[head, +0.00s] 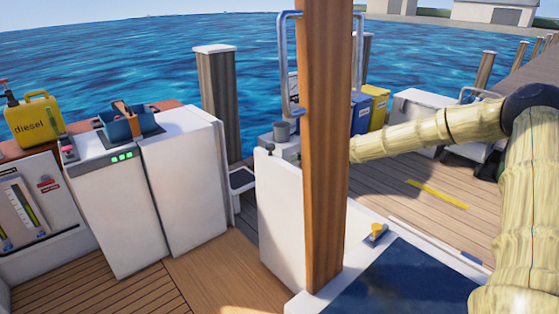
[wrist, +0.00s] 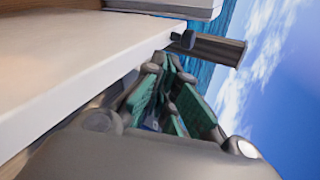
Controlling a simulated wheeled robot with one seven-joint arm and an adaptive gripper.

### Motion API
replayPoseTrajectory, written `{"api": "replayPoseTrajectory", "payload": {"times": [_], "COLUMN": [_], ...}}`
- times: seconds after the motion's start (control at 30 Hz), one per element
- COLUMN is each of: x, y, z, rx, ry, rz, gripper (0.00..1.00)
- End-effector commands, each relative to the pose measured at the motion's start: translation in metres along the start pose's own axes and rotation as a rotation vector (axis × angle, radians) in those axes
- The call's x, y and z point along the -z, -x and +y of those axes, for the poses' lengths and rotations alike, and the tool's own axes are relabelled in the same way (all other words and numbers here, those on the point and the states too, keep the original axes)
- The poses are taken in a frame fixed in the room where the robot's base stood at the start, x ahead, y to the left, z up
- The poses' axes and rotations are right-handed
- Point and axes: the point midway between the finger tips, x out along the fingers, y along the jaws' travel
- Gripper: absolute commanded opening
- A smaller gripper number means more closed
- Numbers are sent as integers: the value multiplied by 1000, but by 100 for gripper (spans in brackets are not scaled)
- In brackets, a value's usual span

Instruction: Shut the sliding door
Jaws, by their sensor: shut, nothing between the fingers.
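A white upright panel (head: 282,222) stands left of the wooden post in the head view, with a small black knob (head: 270,149) on its top edge. It looks like the sliding door; a gap lies between it and the white cabinets on the left. In the wrist view a white panel edge (wrist: 75,85) runs along the left, with a dark knob (wrist: 185,39) near its far end. My gripper (wrist: 170,68) is shut and empty, beside that edge and pointing toward the knob. Contact cannot be told. In the head view the post hides my gripper.
The wooden post (head: 325,130) stands in front of my forearm. White cabinets (head: 185,185) stand on the left, with a blue caddy (head: 128,125) and a yellow diesel can (head: 33,118) on top. A dark glossy panel (head: 400,280) lies at front right. The wooden deck floor (head: 225,270) is clear.

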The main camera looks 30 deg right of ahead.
Motion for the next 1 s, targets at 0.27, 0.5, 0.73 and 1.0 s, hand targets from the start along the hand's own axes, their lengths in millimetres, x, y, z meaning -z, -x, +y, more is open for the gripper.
{"api": "replayPoseTrajectory", "payload": {"times": [0.27, 0.5, 0.73, 1.0], "x": [-8, -8, -8, -8], "y": [8, -6, -29, -58], "z": [-14, -16, -18, -21], "rx": [113, 113, 112, 111], "ry": [184, 189, 187, 186], "rz": [17, 19, 19, 18], "gripper": [0, 0, 0, 0]}}
